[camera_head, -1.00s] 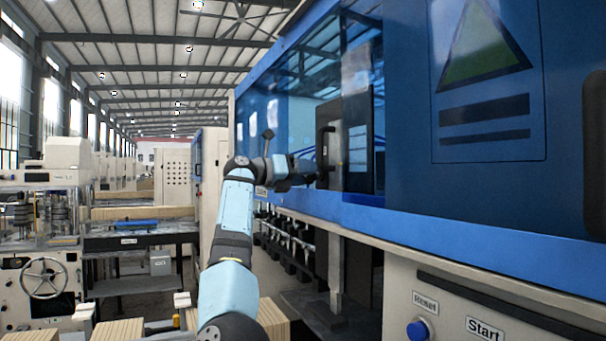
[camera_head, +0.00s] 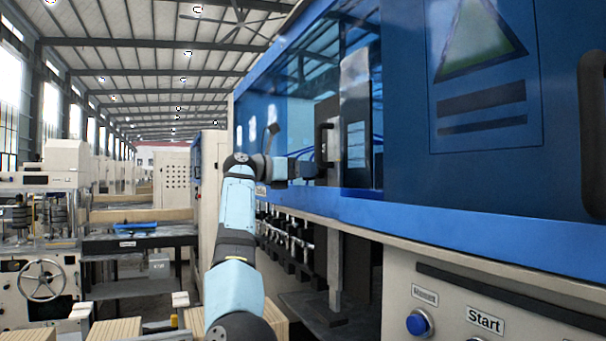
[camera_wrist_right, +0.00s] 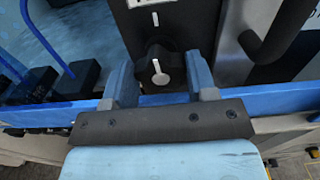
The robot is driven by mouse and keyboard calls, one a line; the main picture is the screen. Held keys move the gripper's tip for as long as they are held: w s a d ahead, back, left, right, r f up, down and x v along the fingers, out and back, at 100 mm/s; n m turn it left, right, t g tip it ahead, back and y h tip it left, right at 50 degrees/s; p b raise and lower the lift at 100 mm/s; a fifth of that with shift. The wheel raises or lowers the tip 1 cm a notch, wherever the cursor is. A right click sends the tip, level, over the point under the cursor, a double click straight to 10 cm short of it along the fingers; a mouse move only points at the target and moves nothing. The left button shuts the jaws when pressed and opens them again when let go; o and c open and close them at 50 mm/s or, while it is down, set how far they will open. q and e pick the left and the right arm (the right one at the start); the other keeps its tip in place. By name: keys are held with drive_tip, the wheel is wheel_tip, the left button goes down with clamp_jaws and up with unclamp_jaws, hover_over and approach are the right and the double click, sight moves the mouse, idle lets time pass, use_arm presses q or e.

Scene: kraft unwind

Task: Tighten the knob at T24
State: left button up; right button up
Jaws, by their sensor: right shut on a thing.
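In the right wrist view a black knob (camera_wrist_right: 161,66) with a white pointer line sits on a dark panel (camera_wrist_right: 185,22). The pointer is close to upright, and a white tick shows on the panel above it. My right gripper (camera_wrist_right: 160,78) has one finger on each side of the knob and is shut on it. In the head view my right gripper (camera_head: 308,169) is small, at the dark panel on the blue machine; the knob is hidden there. No T24 label is readable. My left gripper is out of view.
A black door handle (camera_head: 323,144) stands close to the gripper; it also shows at the right in the wrist view (camera_wrist_right: 268,40). A blue Reset button (camera_head: 418,323) and a Start label (camera_head: 485,320) are at lower right. Wooden blocks (camera_head: 115,330) stand at lower left.

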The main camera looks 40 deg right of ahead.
drive_tip(key=shift+m, duration=0.4)
drive_tip(key=o, duration=0.7)
drive_tip(key=shift+a, duration=0.1)
drive_tip(key=shift+c, duration=0.2)
drive_tip(key=shift+a, duration=0.1)
drive_tip(key=shift+w, duration=0.1)
drive_tip(key=b+v, duration=0.2)
drive_tip(key=v, duration=1.2)
